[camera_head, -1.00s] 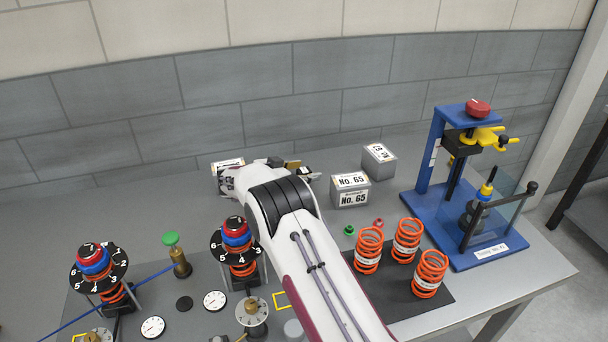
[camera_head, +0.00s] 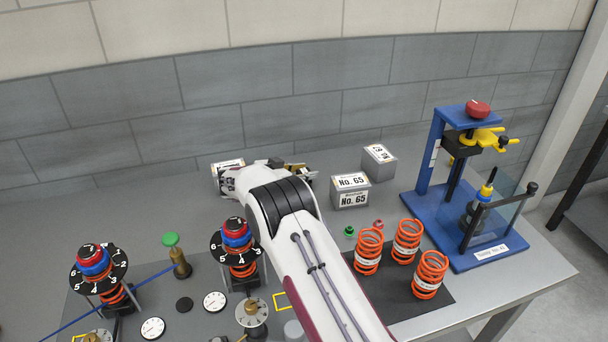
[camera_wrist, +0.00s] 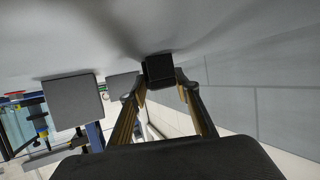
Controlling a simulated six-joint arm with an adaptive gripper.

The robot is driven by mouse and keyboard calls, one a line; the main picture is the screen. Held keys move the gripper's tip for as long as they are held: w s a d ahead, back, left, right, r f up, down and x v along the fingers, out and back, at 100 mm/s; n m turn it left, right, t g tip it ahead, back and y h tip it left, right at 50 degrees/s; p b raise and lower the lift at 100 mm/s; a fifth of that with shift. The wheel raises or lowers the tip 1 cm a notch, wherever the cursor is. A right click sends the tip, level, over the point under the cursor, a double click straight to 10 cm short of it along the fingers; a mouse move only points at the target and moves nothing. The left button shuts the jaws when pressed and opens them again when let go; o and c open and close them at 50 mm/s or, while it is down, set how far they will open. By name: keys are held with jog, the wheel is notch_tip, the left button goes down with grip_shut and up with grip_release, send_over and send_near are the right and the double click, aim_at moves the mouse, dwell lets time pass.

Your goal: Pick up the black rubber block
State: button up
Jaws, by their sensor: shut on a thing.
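The black rubber block (camera_wrist: 158,67) shows in the wrist view as a small dark cube between the fingertips of my gripper (camera_wrist: 160,77). The two fingers touch it on opposite sides. The block is close to the grey table surface; I cannot tell whether it touches it. In the head view my gripper (camera_head: 302,172) is at the back of the table, left of the grey "No. 65" boxes. My arm hides much of that spot, and I cannot make out the block clearly there.
A "No. 65" box (camera_head: 350,192) and a second grey box (camera_head: 379,159) stand right of my gripper; another labelled box (camera_head: 226,167) is left. Orange springs (camera_head: 407,242) stand on a dark mat. A blue press (camera_head: 468,190) is at right. The wall runs behind.

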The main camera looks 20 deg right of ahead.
aim_at(304, 171)
jog(key=shift+r, duration=0.15)
jog(key=shift+r, duration=4.9)
